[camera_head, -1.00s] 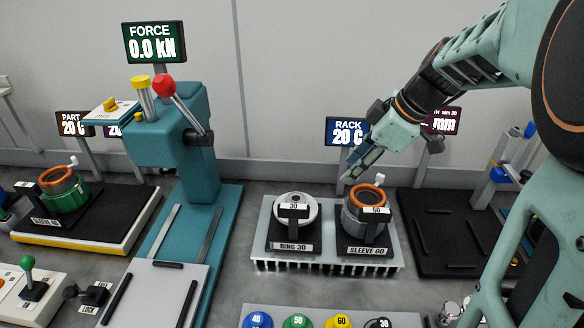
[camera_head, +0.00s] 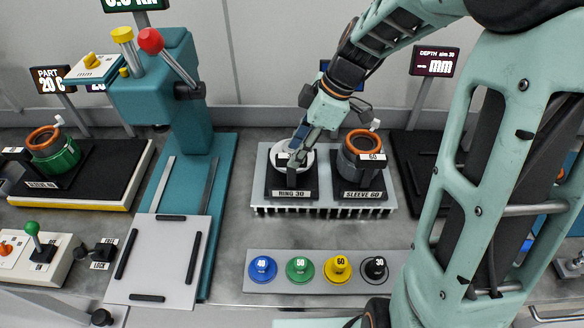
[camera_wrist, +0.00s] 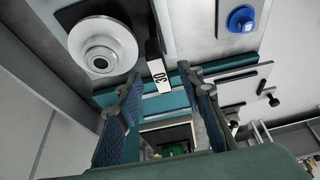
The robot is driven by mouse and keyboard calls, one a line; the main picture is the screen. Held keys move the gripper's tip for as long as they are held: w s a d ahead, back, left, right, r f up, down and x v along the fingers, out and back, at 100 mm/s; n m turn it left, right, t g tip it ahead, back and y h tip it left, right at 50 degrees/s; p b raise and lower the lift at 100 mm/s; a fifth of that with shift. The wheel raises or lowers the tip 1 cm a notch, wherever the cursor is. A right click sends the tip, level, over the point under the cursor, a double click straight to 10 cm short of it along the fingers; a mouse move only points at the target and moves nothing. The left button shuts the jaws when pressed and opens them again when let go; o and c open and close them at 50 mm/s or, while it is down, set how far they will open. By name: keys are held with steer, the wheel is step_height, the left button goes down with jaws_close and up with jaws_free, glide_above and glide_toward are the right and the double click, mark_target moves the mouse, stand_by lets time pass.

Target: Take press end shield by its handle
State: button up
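No label in view reads end shield; the pale flanged disc (camera_head: 306,160) on the stand marked RING 30 looks most like one. In the wrist view the disc (camera_wrist: 103,44) lies at upper left, round with a raised hub. A black handle with a white plate marked 30 (camera_wrist: 157,71) stands at its right side. My gripper (camera_head: 294,155) is over this disc in the head view, hiding part of it and most of the handle. In the wrist view my gripper (camera_wrist: 157,86) is open, with the plate showing between its fingertips. Whether the fingers touch it, I cannot tell.
A grey sleeve with an orange ring (camera_head: 362,146), marked SLEEVE 60, stands close on the right of the same rack (camera_head: 322,209). The teal press (camera_head: 168,100) stands to the left. Several coloured knobbed pieces sit on a strip (camera_head: 398,290) in front.

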mark_target(291, 155)
steer(key=x, duration=0.3)
steer(key=shift+f, duration=0.1)
steer(key=shift+c, duration=0.2)
jaws_close()
